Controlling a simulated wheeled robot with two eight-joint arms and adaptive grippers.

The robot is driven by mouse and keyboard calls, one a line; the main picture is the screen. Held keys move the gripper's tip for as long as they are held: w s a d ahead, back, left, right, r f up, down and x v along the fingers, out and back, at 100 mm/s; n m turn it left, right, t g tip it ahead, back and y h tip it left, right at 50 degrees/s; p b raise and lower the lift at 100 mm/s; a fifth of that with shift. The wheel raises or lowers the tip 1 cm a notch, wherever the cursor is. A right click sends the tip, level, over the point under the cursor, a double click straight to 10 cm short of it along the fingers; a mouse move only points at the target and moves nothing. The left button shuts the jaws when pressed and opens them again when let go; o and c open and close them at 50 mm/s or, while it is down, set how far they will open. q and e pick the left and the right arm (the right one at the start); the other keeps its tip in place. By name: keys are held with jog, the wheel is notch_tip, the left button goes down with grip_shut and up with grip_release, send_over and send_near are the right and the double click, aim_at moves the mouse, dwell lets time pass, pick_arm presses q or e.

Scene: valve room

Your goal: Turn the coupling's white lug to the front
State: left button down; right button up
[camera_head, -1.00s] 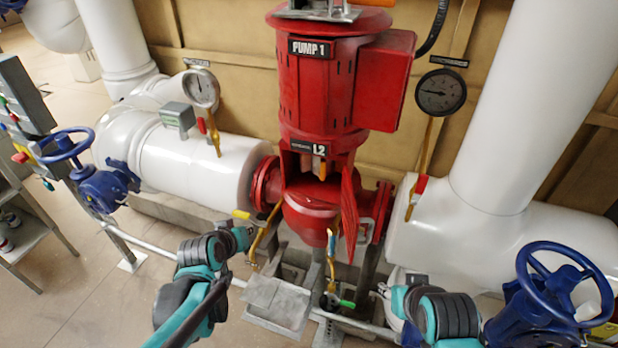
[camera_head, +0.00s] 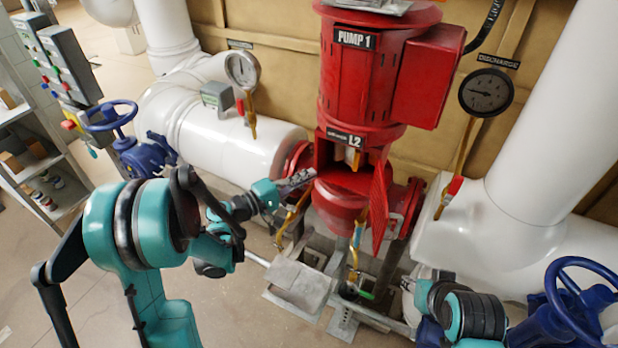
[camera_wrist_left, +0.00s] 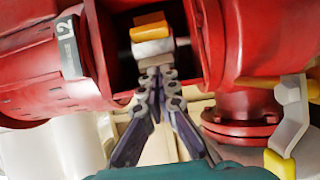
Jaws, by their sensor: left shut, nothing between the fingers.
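The coupling sits in the open window of the red pump, under the L2 label. In the left wrist view its white lug (camera_wrist_left: 152,47) shows below an orange part (camera_wrist_left: 150,27). In the head view the coupling (camera_head: 352,157) is small and partly hidden by the window's edge. My left gripper (camera_head: 304,178) points at the window from the left, shut and empty. In the left wrist view the left gripper's tips (camera_wrist_left: 156,72) are just below the white lug; I cannot tell whether they touch. My right gripper (camera_head: 406,284) is low at the right, its fingers too small to read.
The red pump (camera_head: 364,85) surrounds the coupling, with an open red guard door (camera_head: 379,208) right of the window. A yellow-handled valve (camera_head: 293,215) hangs below my left gripper. A blue handwheel (camera_head: 585,300) stands near my right arm.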

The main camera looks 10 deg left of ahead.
pick_arm(q)
jog(key=b+x, duration=0.1)
jog(key=x, duration=0.6)
jog(key=shift+d+f, duration=0.15)
jog(key=shift+d, duration=0.15)
jog(key=shift+d+b, duration=0.6)
jog(key=shift+d, duration=1.1)
pick_arm(e)
jog(key=shift+f, duration=1.3)
pick_arm(q)
jog(key=shift+s+d, duration=0.2)
jog(key=shift+d, duration=0.35)
pick_arm(e)
jog(key=shift+s+a+f, duration=0.1)
jog(key=shift+s+a, duration=0.05)
jog(key=shift+s, duration=0.4)
